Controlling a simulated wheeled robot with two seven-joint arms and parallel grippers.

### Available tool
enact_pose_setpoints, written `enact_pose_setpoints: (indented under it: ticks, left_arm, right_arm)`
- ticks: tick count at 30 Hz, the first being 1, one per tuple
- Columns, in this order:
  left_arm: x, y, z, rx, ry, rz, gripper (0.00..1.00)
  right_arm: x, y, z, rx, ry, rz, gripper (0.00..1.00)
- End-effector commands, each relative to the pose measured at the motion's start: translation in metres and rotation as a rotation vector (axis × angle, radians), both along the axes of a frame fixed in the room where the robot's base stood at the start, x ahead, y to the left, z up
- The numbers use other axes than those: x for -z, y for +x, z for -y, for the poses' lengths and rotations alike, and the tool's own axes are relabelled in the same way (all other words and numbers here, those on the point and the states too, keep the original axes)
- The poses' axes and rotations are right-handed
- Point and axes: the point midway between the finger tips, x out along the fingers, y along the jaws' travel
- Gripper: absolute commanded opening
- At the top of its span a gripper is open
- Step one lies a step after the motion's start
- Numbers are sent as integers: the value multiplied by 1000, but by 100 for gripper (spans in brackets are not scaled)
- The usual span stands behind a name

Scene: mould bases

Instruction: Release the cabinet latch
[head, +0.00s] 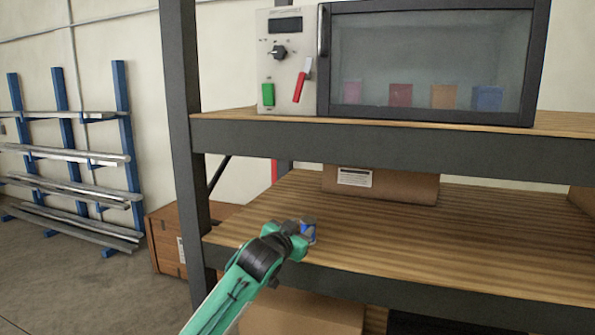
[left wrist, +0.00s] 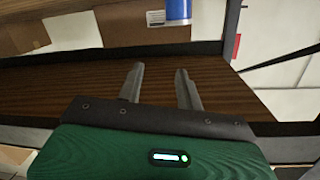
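The cabinet (head: 432,60) stands on the upper shelf, its dark-framed glass door looking shut, with a dark upright handle (head: 324,32) at its left edge. Its pale panel (head: 286,70) carries a display, a black knob (head: 279,52), a green switch (head: 268,94) and a tilted red lever (head: 300,88). I cannot tell which part is the latch. My left gripper (head: 299,230) is over the lower shelf's front, well below the panel. In the left wrist view its two fingers (left wrist: 160,84) are apart with nothing between them. My right gripper is not in view.
A cardboard box (head: 400,187) lies behind. The upper shelf's dark front beam (head: 390,145) lies between gripper and panel height.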

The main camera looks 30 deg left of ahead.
Motion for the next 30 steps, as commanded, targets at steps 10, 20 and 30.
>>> enact_pose_setpoints:
  ticks: [10, 20, 30]
  left_arm:
    - [-256, -76, -11, 4, 73, 408, 36]
    - [-297, -82, -12, 6, 82, 465, 36]
    - [-322, -22, -19, 6, 81, 464, 36]
  right_arm:
    - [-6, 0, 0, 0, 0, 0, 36]
    - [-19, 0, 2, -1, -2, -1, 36]
    - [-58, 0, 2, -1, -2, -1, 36]
